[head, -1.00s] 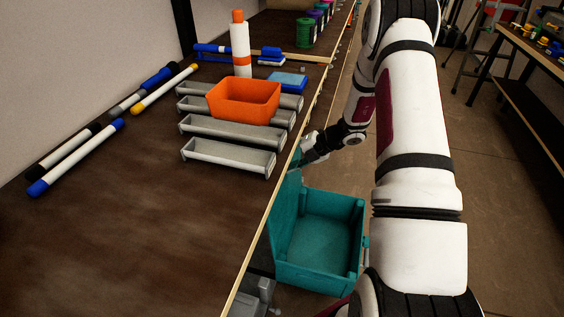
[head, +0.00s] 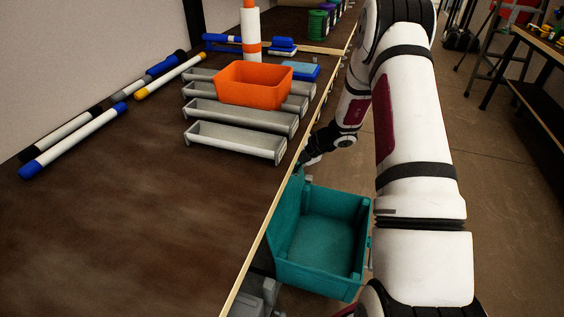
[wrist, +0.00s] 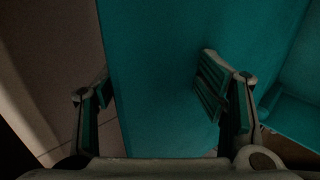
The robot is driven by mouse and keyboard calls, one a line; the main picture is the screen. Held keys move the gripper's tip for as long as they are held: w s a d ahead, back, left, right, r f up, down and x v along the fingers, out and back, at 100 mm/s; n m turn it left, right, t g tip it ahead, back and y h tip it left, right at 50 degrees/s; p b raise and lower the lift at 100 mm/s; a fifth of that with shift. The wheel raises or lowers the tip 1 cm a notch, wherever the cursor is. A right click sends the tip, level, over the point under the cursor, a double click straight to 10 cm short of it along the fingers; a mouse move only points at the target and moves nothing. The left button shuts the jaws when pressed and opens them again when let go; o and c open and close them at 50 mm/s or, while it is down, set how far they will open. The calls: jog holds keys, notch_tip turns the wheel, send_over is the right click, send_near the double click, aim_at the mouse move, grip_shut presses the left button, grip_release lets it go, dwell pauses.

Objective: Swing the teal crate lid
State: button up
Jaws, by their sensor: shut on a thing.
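The teal crate (head: 318,281) stands low beside the right edge of the bench, with its top open and its inside empty. Its teal lid (head: 286,212) stands raised on the crate's bench side, partly hidden by the bench edge. My gripper (head: 304,163) is at the top of the lid, small and dark in the head view. In the wrist view the teal lid (wrist: 150,40) runs between the two fingers of my gripper (wrist: 155,80), and the gripper is shut on it. The hinge is hidden.
The bench (head: 120,230) is close on the left of the crate. It carries grey troughs (head: 235,142), an orange tub (head: 253,94), a white bottle (head: 250,35) and several spars (head: 75,140). Open floor (head: 510,210) lies to the right.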

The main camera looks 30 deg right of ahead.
jog(key=shift+s+d+r+p, duration=0.25)
jog(key=shift+s+d+p, duration=0.25)
jog(key=shift+s+d, duration=0.25)
jog(key=shift+s+d+r+p, duration=0.25)
jog(key=shift+s+d+p, duration=0.35)
jog(key=shift+s, duration=0.1)
jog(key=shift+s+d+r+p, duration=0.25)
jog(key=shift+s+d+p, duration=0.2)
jog(key=shift+s+d, duration=0.3)
jog(key=c, duration=0.5)
jog(key=shift+s+d+r+p, duration=0.2)
jog(key=shift+s+d+p, duration=0.3)
jog(key=shift+s+d, duration=0.65)
jog(key=shift+s+d+r+p, duration=0.15)
jog(key=shift+s+d+p, duration=0.35)
jog(key=shift+s+d, duration=0.55)
jog(key=c, duration=0.4)
jog(key=shift+d, duration=0.1)
jog(key=shift+s+d+f, duration=0.2)
jog(key=shift+s+d, duration=0.55)
jog(key=shift+s+d+f, duration=0.15)
jog(key=shift+s+d, duration=0.6)
jog(key=shift+d, duration=0.05)
jog(key=shift+s+d+f, duration=0.2)
jog(key=shift+s+d, duration=0.55)
grip_shut()
